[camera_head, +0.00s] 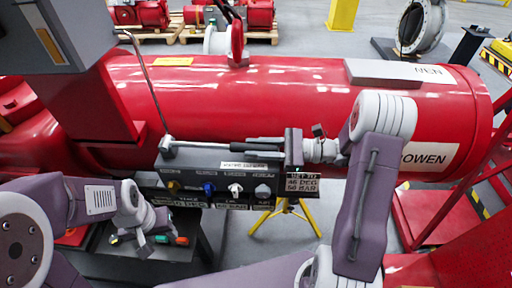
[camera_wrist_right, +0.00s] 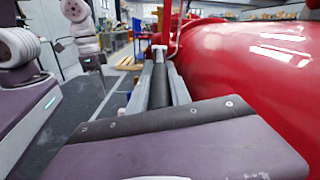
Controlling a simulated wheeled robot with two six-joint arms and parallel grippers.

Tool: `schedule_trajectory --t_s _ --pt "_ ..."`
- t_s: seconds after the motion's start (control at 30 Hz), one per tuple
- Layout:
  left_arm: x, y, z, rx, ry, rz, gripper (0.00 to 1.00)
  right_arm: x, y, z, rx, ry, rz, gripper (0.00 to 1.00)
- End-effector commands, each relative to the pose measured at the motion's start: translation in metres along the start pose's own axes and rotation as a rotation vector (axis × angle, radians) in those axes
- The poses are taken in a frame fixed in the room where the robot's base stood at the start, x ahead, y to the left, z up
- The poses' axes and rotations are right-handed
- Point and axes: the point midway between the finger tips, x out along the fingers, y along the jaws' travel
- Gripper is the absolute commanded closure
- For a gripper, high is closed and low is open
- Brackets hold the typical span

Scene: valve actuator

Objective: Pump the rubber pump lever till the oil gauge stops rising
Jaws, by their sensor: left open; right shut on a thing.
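The pump lever (camera_head: 215,145) is a metal arm with a black rubber grip. It lies roughly level along the top of the grey control box (camera_head: 195,166). My right gripper (camera_head: 274,144) is shut on the lever's rubber end from the right. In the right wrist view the dark grip (camera_wrist_right: 158,88) runs between my two grey fingers. A small readout (camera_head: 302,182) on the box's right end seems to show 46 DEG and 56 BAR. I cannot make out a separate oil gauge. My left gripper (camera_head: 140,238) is open and empty, low in front of the box.
A large red cylinder (camera_head: 220,95) stands close behind the box. A thin upright rod (camera_head: 148,85) rises at the box's left end. Coloured knobs (camera_head: 208,188) line its front. A dark table (camera_head: 115,262) with orange and green items lies below left.

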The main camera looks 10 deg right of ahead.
Motion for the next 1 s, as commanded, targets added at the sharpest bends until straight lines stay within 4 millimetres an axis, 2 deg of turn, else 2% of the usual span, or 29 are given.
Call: schedule_trajectory --t_s 0.83,0.93,1.0 --pt "-0.001 0.000 0.000 0.000 0.000 0.000 0.54 0.000 0.000 0.001 0.001 0.003 0.003 1.00" --pt "-0.017 0.000 -0.002 0.000 0.000 0.000 0.54 0.000 -0.003 0.013 -0.001 0.025 0.009 1.00" --pt "-0.036 0.001 -0.004 0.000 0.000 0.000 0.54 0.001 -0.007 0.028 -0.002 0.059 0.019 1.00"
